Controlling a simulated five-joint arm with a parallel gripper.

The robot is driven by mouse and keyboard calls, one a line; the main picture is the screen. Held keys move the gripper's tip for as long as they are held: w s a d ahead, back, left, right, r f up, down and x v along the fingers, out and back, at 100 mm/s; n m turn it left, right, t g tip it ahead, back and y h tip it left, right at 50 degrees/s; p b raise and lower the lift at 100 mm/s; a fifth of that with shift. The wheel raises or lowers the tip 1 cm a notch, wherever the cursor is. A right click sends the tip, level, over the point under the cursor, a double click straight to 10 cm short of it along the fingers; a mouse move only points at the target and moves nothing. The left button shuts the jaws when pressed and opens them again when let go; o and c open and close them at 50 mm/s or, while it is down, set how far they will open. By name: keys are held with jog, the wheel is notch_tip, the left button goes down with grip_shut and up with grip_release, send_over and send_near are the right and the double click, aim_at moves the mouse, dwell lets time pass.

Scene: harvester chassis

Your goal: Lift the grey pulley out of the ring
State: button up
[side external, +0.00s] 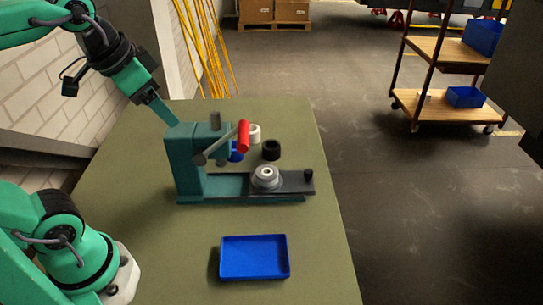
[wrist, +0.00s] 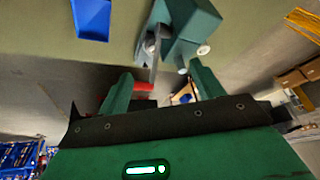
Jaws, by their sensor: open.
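The grey pulley (side external: 266,172) sits on the base of a teal press (side external: 185,160), right of its column. The ring around it is too small to make out clearly. My gripper (side external: 170,118) is at the upper left of the press's column, up and left of the pulley and well apart from it. In the wrist view my gripper's two green fingers (wrist: 162,84) are spread with nothing held between them. The press (wrist: 185,32) shows there beyond the fingertips.
An empty blue tray (side external: 254,276) lies in front. The green table is clear around the tray.

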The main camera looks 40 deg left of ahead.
jog(key=w+d+r+m+g, duration=0.2)
jog(key=w+r+m, duration=0.1)
jog(key=w+m, duration=0.75)
jog(key=m+g, duration=0.3)
jog(key=m, duration=1.2)
send_over(267, 171)
notch_tip(267, 171, down, 4)
notch_tip(267, 171, down, 15)
jog(key=shift+f, duration=0.2)
jog(key=shift+s+n, duration=0.1)
jog(key=shift+n, duration=0.15)
jog(key=shift+f, duration=2.95)
jog(key=shift+f, duration=2.5)
jog(key=shift+r, duration=0.15)
